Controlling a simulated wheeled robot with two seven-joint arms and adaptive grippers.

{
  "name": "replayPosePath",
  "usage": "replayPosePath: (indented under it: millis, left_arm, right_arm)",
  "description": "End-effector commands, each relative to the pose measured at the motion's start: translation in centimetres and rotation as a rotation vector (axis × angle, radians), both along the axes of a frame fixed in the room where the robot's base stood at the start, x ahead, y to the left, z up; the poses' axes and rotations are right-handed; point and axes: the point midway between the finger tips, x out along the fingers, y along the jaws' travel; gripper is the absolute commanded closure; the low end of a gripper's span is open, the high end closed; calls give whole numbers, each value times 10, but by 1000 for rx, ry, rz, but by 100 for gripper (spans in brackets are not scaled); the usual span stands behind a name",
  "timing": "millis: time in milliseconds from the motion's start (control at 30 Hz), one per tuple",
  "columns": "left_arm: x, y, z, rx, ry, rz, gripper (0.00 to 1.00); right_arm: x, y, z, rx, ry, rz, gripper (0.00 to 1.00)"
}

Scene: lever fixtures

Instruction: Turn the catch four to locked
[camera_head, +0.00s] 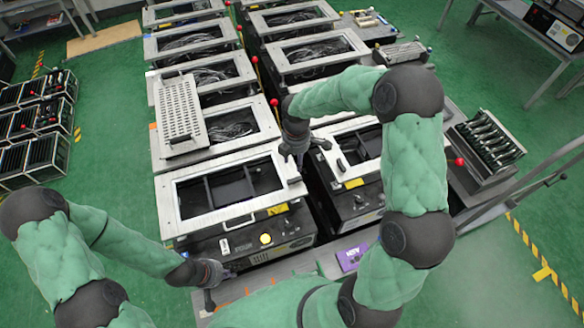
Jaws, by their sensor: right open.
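No lettering that I can read marks a catch four, so I cannot tell which fitting it is. My left gripper (221,290) is low at the front, fingers apart and empty.
Two rows of similar framed units run to the back. Red ball knobs (273,102) stand between them. A perforated plate (180,108) lies on one unit. A purple box (352,257) lies in front. Black racks (40,115) stand at left. Green floor is open at right.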

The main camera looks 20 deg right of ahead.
Motion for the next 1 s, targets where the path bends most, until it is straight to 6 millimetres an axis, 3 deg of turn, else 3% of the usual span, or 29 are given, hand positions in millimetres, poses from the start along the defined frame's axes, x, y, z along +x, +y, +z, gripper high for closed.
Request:
replayPosePath:
  millis: [533, 700, 1000]
  left_arm:
    - [0, 0, -5, 0, 0, 0, 100]
    - [0, 0, -6, 0, 0, 0, 100]
    - [0, 0, -6, 0, 0, 0, 100]
  right_arm:
    - [-1, 0, -87, 1, 4, -1, 54]
    - [0, 0, -100, 1, 1, -1, 54]
    - [0, 0, -104, 1, 0, -2, 54]
